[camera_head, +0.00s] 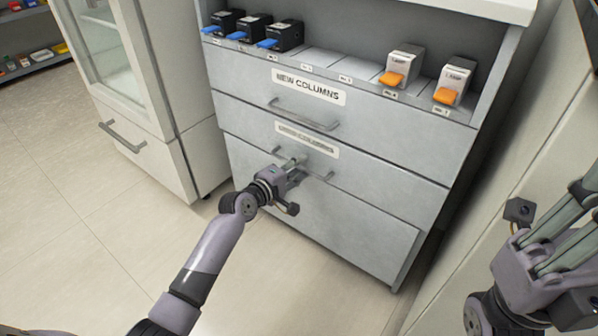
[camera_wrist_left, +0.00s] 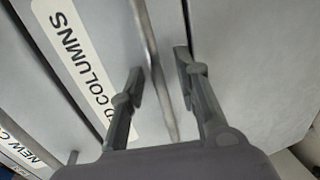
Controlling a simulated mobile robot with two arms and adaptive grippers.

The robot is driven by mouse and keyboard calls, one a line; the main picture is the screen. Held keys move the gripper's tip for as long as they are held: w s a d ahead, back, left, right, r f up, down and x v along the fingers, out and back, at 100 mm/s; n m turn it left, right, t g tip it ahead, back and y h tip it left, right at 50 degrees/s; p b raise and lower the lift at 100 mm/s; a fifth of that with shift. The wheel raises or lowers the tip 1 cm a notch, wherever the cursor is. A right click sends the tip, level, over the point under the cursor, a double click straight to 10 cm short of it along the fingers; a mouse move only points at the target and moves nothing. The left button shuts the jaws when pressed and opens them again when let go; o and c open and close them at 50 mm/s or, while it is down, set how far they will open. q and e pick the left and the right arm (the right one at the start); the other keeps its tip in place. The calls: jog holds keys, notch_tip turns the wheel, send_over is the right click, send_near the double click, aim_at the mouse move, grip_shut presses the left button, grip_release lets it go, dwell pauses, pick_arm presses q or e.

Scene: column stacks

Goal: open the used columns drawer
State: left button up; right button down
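The used columns drawer (camera_head: 385,178) is the lower labelled drawer of the grey cabinet, and its front looks flush with the cabinet. Its label (camera_head: 306,139) is partly legible in the head view; the left wrist view shows "D COLUMNS" on it (camera_wrist_left: 78,45). My left gripper (camera_head: 294,163) is at the drawer's bar handle (camera_head: 318,174). In the left wrist view its two fingers (camera_wrist_left: 158,66) are open, one on each side of the handle bar (camera_wrist_left: 163,95), with gaps visible. My right gripper (camera_head: 578,205) is at the right edge, away from the drawer, its fingertips partly cut off.
The new columns drawer (camera_head: 370,125) is above, shut. Several black boxes with blue tabs (camera_head: 282,36) and two white-grey ones with orange tabs (camera_head: 403,66) stand on the shelf above. A glass-door cabinet (camera_head: 150,100) stands left. The floor (camera_head: 75,215) in front is clear.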

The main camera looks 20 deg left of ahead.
pick_arm(q)
jog(key=shift+w, duration=0.15)
jog(key=shift+c, duration=0.2)
grip_shut()
dwell(0.7)
